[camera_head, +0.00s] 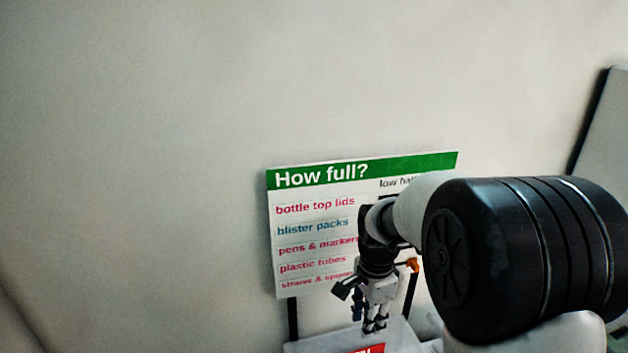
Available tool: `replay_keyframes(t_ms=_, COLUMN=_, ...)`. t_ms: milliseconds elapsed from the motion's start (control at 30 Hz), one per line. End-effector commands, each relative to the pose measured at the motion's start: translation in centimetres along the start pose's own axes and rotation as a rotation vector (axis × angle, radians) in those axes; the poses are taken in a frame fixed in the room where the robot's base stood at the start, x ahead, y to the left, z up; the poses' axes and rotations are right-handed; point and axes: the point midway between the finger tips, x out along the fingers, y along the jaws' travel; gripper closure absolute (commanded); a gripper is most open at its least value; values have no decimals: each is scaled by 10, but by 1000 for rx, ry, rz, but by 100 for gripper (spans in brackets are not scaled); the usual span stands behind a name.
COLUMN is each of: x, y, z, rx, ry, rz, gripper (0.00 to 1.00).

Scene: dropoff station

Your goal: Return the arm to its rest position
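My gripper (375,326) hangs fingers-down in the lower middle of the head view, in front of a sign and just above a pale grey surface. Its fingertips look close together, but they are small and seen at an angle, so I cannot tell whether it is open or shut. I see no object between the fingers. My arm comes in from the right, and its large black joint covers much of the lower right.
A white sign (316,228) with a green "How full?" header stands behind my gripper, partly hidden by my arm. A pale grey surface (402,338) with a red label (366,349) lies below. A grey dark-edged panel (604,135) is at far right. A bare wall fills the left.

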Motion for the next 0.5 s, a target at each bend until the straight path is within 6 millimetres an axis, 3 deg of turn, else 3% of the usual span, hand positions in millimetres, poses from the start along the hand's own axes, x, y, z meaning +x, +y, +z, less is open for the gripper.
replay_keyframes(t_ms=300, x=-37, y=72, z=20, rx=-412, ry=63, rz=-118, gripper=72)
replay_keyframes(t_ms=500, x=-40, y=130, z=37, rx=-695, ry=132, rz=-180, gripper=72)
